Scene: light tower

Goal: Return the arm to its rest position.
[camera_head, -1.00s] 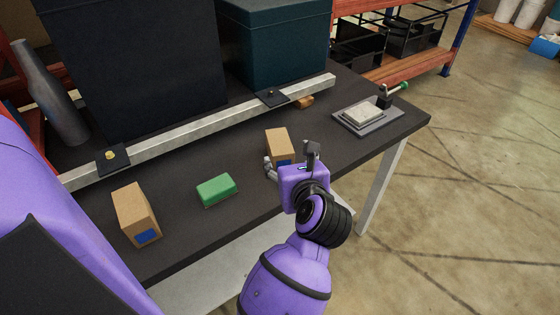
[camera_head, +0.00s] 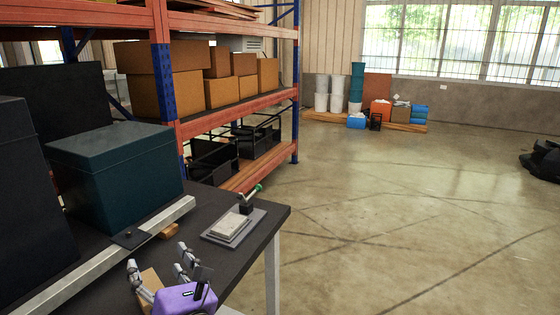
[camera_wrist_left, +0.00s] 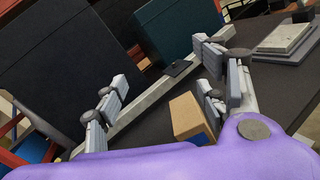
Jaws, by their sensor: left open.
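My left gripper (camera_head: 160,265) is at the bottom of the head view, over the dark table. Its fingers are spread wide with nothing held between them. In the left wrist view the same fingers (camera_wrist_left: 163,95) stand far apart. A small brown cardboard box (camera_wrist_left: 188,117) with a blue patch is on the table close to the right-hand finger there; touching or apart I cannot tell. In the head view this box (camera_head: 150,284) is partly hidden behind the gripper. My right gripper is in neither view.
The dark table (camera_head: 262,225) carries a grey plate fixture (camera_head: 232,228) with a green-tipped lever, a metal rail (camera_head: 95,262), and a teal box (camera_head: 120,175). An orange shelf rack (camera_head: 240,108) stands behind. The floor at right is open.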

